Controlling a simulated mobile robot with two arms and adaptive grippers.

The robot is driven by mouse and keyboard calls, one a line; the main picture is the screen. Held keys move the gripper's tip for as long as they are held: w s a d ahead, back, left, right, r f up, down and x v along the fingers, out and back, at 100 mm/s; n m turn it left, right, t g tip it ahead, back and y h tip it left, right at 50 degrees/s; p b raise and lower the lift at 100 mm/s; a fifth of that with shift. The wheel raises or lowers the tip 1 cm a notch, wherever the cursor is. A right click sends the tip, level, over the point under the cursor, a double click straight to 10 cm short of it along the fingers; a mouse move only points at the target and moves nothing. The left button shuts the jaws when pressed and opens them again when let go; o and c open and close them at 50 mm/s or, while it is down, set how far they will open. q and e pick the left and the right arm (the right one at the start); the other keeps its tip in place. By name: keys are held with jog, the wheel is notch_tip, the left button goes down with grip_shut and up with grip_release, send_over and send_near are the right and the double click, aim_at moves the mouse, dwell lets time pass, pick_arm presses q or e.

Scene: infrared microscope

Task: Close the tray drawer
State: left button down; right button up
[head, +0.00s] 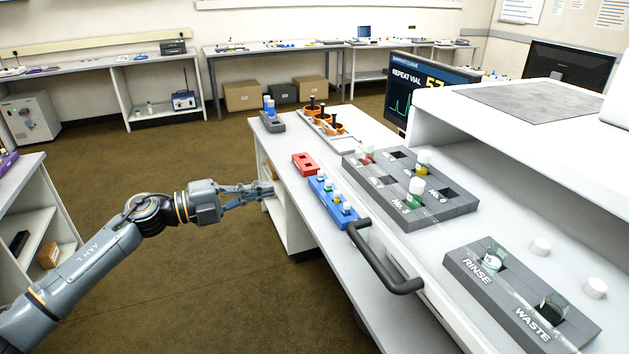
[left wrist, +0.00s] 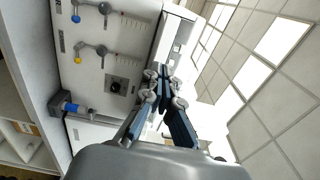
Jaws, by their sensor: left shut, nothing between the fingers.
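The tray drawer (head: 440,232) is a white tray on the right in the head view. It stands out from under the white instrument housing, with a dark bar handle (head: 388,268) on its front edge. It carries a grey vial rack (head: 440,213) and a grey block marked RINSE and WASTE (head: 480,285). My left gripper (head: 270,190) is shut and empty, left of the bench edge and apart from the handle. The left wrist view shows its fingers close together (left wrist: 163,82); the handle is not clear there. My right gripper is not in view.
A blue vial holder (head: 325,197) and a red block (head: 305,164) lie on the bench left of the drawer. Orange items (head: 325,118) stand behind them. The floor (head: 200,270) around my left arm is clear.

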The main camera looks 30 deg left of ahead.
aim_at(328, 176)
pick_arm(q)
jog(key=p+x, duration=0.1)
jog(key=x, duration=0.2)
jog(key=p+x, duration=0.1)
jog(key=x, duration=0.3)
jog(key=p+x, duration=0.2)
jog(key=x, duration=0.1)
jog(key=shift+w+d+r, duration=0.25)
jog(key=shift+w+d, duration=0.05)
jog(key=shift+w+d+f, duration=0.15)
jog(key=shift+w+d, duration=0.25)
